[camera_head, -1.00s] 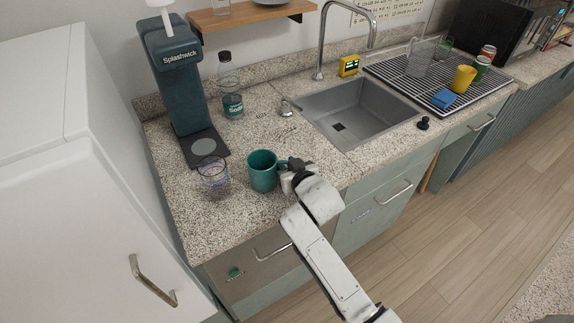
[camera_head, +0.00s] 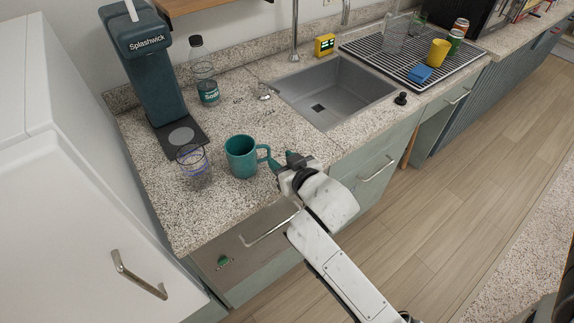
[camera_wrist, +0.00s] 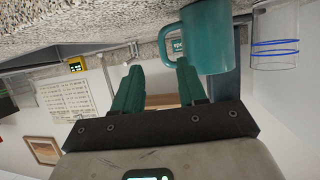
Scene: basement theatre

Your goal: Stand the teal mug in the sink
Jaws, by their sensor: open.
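The teal mug (camera_head: 241,157) stands upright on the speckled counter, left of the sink, with its handle toward the right. My gripper (camera_head: 282,161) is just right of the mug, at the handle side, with its jaws apart and nothing visible between them. In the wrist view the teal mug (camera_wrist: 208,38) appears upside down beside the right finger of my gripper (camera_wrist: 154,85). I cannot tell whether that finger touches the handle. The grey sink (camera_head: 338,92) is empty, beyond and to the right of the mug.
A clear glass with blue rings (camera_head: 194,167) stands close left of the mug. The Splashwick dispenser (camera_head: 150,70) and a soda bottle (camera_head: 207,90) stand behind. A drying rack (camera_head: 385,57) right of the sink holds a yellow cup (camera_head: 438,53) and a blue sponge (camera_head: 420,73). Counter between mug and sink is clear.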

